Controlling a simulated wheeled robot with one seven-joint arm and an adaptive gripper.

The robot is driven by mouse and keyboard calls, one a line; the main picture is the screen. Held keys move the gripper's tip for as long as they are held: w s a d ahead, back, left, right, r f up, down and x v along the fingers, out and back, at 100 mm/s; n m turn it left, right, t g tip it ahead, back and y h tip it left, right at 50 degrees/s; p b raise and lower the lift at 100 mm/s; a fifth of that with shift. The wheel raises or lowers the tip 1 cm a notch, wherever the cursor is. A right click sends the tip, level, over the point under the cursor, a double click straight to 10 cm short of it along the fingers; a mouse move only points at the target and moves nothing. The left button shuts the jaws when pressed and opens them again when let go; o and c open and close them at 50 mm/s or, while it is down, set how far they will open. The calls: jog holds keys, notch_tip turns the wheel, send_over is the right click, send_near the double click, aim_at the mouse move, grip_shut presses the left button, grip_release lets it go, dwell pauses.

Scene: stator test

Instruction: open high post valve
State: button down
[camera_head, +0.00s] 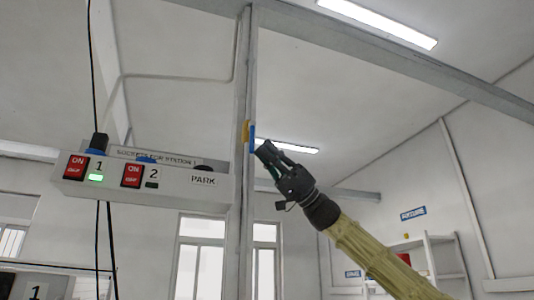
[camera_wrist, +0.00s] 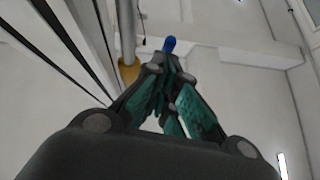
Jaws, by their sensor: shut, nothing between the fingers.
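The valve is high on the grey post (camera_head: 240,200) in the head view. It has a yellow body (camera_head: 246,130) and a blue handle (camera_head: 252,139). In the wrist view the yellow body (camera_wrist: 129,71) is left of my fingertips and the blue handle (camera_wrist: 169,44) shows just beyond them. My gripper (camera_head: 263,147) is shut and empty, its tips close to the right side of the blue handle. In the wrist view the shut fingertips (camera_wrist: 170,62) partly cover the lower end of the handle. I cannot tell whether they touch it.
A socket box (camera_head: 205,181) with red switches is fixed left of the post, with a black plug (camera_head: 97,143) and cable in it. A shelf (camera_head: 440,265) stands at the far right. The air right of the post is clear except for my arm.

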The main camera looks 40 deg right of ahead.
jog(key=d+r+b+v, duration=0.1)
jog(key=b+v, duration=0.2)
jog(key=v, duration=1)
jog(key=shift+a+r, duration=0.1)
jog(key=shift+a, duration=0.05)
